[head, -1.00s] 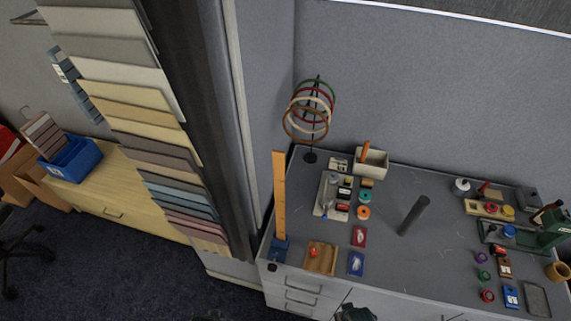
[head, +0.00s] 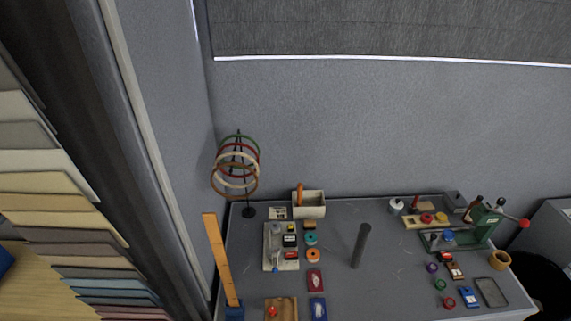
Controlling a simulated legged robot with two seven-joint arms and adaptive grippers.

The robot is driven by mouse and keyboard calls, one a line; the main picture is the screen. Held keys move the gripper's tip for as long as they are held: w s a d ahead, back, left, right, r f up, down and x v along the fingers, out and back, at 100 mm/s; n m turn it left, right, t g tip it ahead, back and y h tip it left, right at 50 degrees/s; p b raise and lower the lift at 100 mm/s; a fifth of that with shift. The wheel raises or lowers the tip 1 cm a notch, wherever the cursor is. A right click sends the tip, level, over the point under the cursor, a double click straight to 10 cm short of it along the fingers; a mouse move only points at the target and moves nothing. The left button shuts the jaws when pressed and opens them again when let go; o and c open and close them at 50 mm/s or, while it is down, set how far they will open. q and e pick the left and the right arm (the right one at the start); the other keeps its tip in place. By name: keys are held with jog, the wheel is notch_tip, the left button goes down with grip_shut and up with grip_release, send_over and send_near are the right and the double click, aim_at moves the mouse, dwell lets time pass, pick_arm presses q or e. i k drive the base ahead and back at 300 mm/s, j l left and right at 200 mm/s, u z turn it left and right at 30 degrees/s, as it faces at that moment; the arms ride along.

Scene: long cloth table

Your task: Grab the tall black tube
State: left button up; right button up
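The tall black tube (head: 360,246) stands upright near the middle of the grey table (head: 385,290), with a slight lean to the right in the head view. It is dark grey to black, and nothing touches it. Neither of my grippers shows in the head view now.
Left of the tube are a tall wooden ruler (head: 222,262), a hoop stand (head: 247,211), a cream box (head: 309,206) and several small spools. A green press (head: 478,226) and small items crowd the right. Bare tabletop surrounds the tube. Hanging sample boards (head: 45,190) are at far left.

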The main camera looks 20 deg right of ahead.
aim_at(363, 234)
jog(key=z, duration=1.4)
jog(key=i+l, duration=0.15)
jog(key=l, duration=0.25)
jog(key=i+l+u, duration=0.15)
jog(key=l, duration=0.25)
jog(key=i+l, duration=0.15)
jog(key=l, duration=0.25)
jog(key=u, duration=0.05)
